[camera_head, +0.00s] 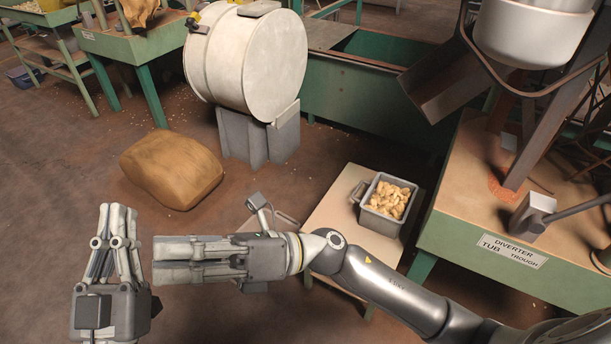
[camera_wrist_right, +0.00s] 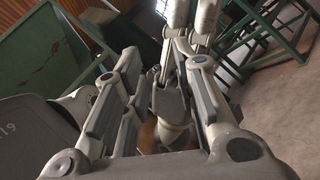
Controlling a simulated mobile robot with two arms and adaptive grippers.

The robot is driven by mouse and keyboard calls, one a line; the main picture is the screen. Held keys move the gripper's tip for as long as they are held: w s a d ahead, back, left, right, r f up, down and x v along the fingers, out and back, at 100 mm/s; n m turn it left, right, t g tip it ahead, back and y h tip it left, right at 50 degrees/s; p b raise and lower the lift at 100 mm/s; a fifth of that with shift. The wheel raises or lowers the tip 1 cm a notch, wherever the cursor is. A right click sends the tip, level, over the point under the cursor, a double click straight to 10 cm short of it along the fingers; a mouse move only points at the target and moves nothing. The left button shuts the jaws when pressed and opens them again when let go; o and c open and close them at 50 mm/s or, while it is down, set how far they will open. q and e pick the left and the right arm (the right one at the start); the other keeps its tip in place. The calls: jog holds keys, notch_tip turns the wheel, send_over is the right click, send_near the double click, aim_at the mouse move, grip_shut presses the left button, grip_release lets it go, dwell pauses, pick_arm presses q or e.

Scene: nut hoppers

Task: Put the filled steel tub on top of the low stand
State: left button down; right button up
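The grey steel tub (camera_head: 379,222), full of pale nut pieces, stands upright in the head view. It appears to rest on the right part of a low, pale-topped stand (camera_head: 331,196); its base contact is not fully clear. A handle shows on its left side. My left gripper (camera_head: 118,208) is far left of the tub, pointing up the picture; its finger gap is unclear. My right gripper (camera_head: 156,260) points left beside it, also apart from the tub. In the right wrist view its fingers (camera_wrist_right: 160,100) are spread with no object between them. My right arm covers the stand's near part.
A green bench (camera_head: 475,225) labelled diverter, tub and trough stands close right of the tub, with a metal chute (camera_head: 455,88) above. A brown sack (camera_head: 172,168) lies on the floor. A large pale drum (camera_head: 245,62) stands behind. Floor between sack and stand is mostly clear.

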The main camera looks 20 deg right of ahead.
jog(key=w+d+r+m+t, duration=0.3)
jog(key=d+r+m+t, duration=0.35)
jog(key=m+t, duration=0.85)
jog(key=w+d+f+m+t+h, duration=0.1)
jog(key=d+m+h, duration=0.5)
jog(key=m, duration=0.7)
jog(key=w+d+f+m+t+h, duration=0.1)
jog(key=d+f+m+t+h, duration=0.2)
jog(key=d+m+t+h, duration=0.3)
jog(key=d+m+h, duration=0.1)
jog(key=m+h, duration=0.3)
jog(key=m, duration=0.4)
jog(key=shift+w+t, duration=0.3)
jog(key=shift+w, duration=0.1)
jog(key=shift+a+f, duration=0.1)
jog(key=shift+f, duration=0.05)
